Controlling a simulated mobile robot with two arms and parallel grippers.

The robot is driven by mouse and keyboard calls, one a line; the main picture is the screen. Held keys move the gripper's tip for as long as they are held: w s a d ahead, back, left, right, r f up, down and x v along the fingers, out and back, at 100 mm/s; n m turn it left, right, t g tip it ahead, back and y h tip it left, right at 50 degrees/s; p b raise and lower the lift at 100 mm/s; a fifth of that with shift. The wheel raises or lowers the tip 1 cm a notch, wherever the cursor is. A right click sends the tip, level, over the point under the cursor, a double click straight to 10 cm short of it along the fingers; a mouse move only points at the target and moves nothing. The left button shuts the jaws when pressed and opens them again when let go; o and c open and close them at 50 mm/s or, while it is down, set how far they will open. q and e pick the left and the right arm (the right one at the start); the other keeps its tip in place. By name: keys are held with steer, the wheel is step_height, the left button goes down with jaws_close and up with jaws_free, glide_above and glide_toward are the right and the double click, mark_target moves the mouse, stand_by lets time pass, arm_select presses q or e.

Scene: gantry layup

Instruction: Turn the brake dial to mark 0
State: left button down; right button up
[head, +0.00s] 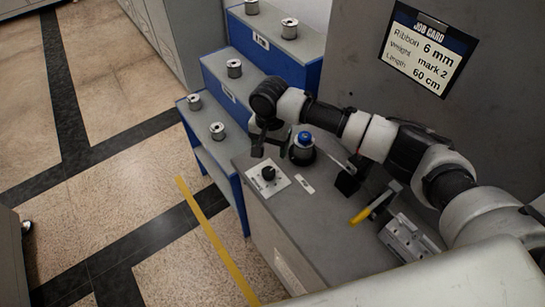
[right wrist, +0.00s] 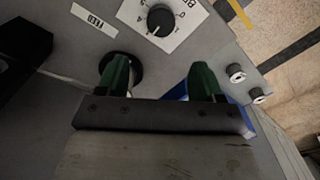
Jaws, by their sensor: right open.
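The brake dial (head: 268,173) is a black round knob on a white plate (head: 279,184) near the front left corner of the grey bench top. It also shows at the top of the right wrist view (right wrist: 161,19), with a pale pointer line and small marks around it. I cannot read which mark it points to. My right gripper (head: 262,140) is above and behind the dial, apart from it. In the right wrist view its two green fingers (right wrist: 162,78) are spread with nothing between them. My left gripper is not in view.
A blue-topped round part (head: 305,139) stands behind the dial, close to my right gripper. A FEED label (right wrist: 95,19) lies beside the dial plate. Blue stepped shelves (head: 228,91) hold several spools. A job card (head: 428,46) hangs behind.

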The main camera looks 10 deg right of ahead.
mark_target(269, 171)
steer(key=shift+s+a+f, duration=0.7)
steer(key=shift+s+f, duration=0.25)
steer(key=shift+s, duration=0.1)
step_height(269, 171, down, 3)
steer(key=shift+s+d+f+p, duration=0.1)
steer(key=shift+f+p, duration=0.1)
steer(key=shift+p, duration=0.2)
steer(key=f, duration=0.3)
steer(key=shift+w+d, duration=0.2)
steer(key=shift+w, duration=0.2)
steer(key=shift+a+f, duration=0.1)
steer(key=shift+f, duration=0.4)
steer(key=shift+s, duration=0.1)
steer(key=shift+f, duration=0.1)
steer(key=shift+c, duration=1.7)
steer(key=c, duration=0.5)
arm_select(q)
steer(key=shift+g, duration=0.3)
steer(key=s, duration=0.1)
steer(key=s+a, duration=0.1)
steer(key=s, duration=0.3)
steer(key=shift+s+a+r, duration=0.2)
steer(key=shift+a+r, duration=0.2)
arm_select(e)
steer(key=shift+c, duration=0.4)
